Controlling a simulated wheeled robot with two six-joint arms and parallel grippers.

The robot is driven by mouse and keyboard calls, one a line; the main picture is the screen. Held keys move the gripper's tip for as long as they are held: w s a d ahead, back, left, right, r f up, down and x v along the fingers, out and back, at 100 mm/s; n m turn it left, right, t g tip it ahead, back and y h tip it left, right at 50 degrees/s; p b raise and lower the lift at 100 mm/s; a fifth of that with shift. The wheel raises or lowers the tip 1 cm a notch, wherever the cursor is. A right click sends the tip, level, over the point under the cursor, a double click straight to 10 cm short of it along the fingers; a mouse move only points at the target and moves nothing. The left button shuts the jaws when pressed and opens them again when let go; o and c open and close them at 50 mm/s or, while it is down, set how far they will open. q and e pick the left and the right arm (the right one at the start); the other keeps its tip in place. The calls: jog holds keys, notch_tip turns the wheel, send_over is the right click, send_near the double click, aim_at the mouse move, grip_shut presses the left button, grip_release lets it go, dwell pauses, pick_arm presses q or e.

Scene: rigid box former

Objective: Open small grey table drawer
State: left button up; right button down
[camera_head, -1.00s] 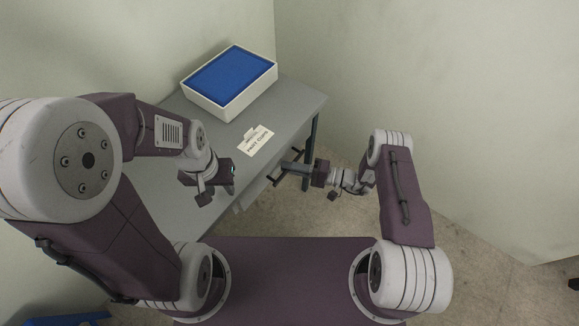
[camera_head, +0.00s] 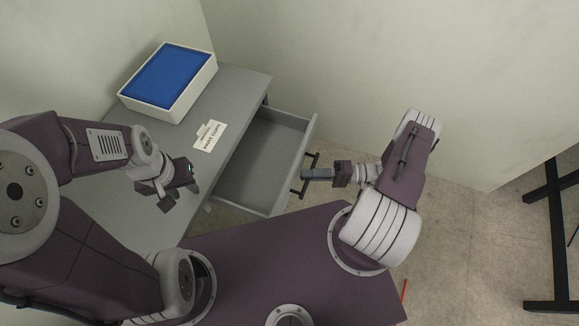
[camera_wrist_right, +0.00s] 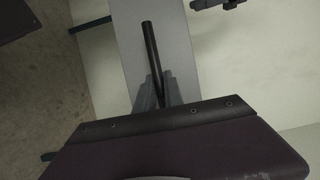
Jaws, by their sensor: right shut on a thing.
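The grey drawer (camera_head: 246,173) is pulled well out of the grey table (camera_head: 128,200), and its inside looks empty. Its dark bar handle (camera_head: 311,176) runs along the drawer's front. My right gripper (camera_head: 306,174) is shut on the handle. In the right wrist view the dark handle bar (camera_wrist_right: 151,45) passes between the fingers of the right gripper (camera_wrist_right: 160,92). My left gripper (camera_head: 192,178) is empty above the table's front edge, left of the drawer; its fingers are too small to judge.
A white box with a blue top (camera_head: 168,82) stands at the table's back. A label reading "PAINT CUPS" (camera_head: 209,136) lies on the tabletop near the drawer. A dark metal frame (camera_head: 545,215) stands at the far right.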

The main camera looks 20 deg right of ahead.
pick_arm(q)
jog(key=shift+f, duration=0.25)
pick_arm(e)
jog(key=shift+s+d, duration=0.5)
jog(key=shift+d, duration=0.2)
jog(key=shift+s+d, duration=0.5)
jog(key=shift+d, duration=0.15)
jog(key=c, duration=1.5)
grip_release()
jog(key=shift+o, duration=0.2)
